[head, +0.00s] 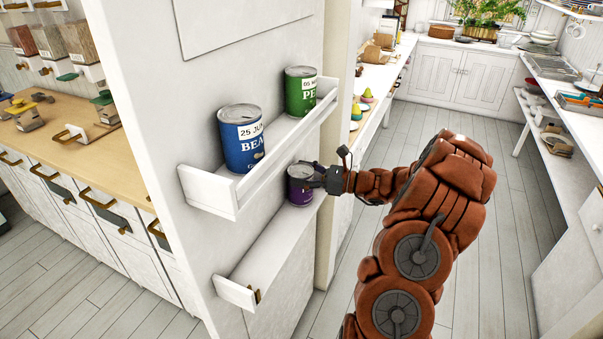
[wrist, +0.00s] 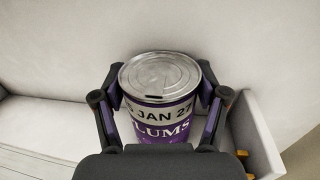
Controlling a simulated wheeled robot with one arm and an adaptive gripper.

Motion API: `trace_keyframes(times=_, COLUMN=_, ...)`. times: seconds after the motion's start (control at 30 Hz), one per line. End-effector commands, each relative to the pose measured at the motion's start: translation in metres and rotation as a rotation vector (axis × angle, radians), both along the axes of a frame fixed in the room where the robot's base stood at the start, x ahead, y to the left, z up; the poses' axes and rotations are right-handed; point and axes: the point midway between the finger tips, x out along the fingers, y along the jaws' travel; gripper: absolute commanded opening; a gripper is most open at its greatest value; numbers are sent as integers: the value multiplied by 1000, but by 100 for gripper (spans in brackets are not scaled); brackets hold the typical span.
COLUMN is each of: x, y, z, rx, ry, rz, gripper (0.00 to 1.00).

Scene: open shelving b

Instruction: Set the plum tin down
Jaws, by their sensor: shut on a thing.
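The plum tin (head: 300,187) is purple with a silver lid and stands upright at the lower wall shelf (head: 262,248), near its far end. In the wrist view the tin (wrist: 160,110) shows a white date band above the word PLUMS. My gripper (head: 312,180) is shut on the tin, with one finger on each side of it; it also shows in the wrist view (wrist: 160,98). Whether the tin's base touches the shelf is hard to tell; its bottom is hidden by my gripper in the wrist view.
The upper shelf (head: 208,191) holds a blue bean tin (head: 241,138) and a green tin (head: 300,92), just above my gripper. The lower shelf is bare toward its near end. A low end wall with a brass-coloured fitting (wrist: 242,154) closes the shelf beside the tin.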

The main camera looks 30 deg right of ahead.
Motion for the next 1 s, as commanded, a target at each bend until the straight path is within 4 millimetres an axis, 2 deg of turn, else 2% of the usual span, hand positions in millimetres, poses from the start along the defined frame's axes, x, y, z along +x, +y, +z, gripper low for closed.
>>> trace_keyframes(times=0.23, x=0, y=0, z=-3, rx=2, ry=-2, rz=0, gripper=16)
trace_keyframes(times=0.27, x=0, y=0, z=-3, rx=1, ry=-2, rz=0, gripper=76)
trace_keyframes(times=0.47, x=0, y=0, z=-2, rx=1, ry=-1, rz=0, gripper=97)
trace_keyframes(times=0.9, x=0, y=0, z=2, rx=-1, ry=-1, rz=0, gripper=98)
trace_keyframes(times=1.0, x=-9, y=-9, z=-1, rx=-1, ry=-2, rz=-3, gripper=98)
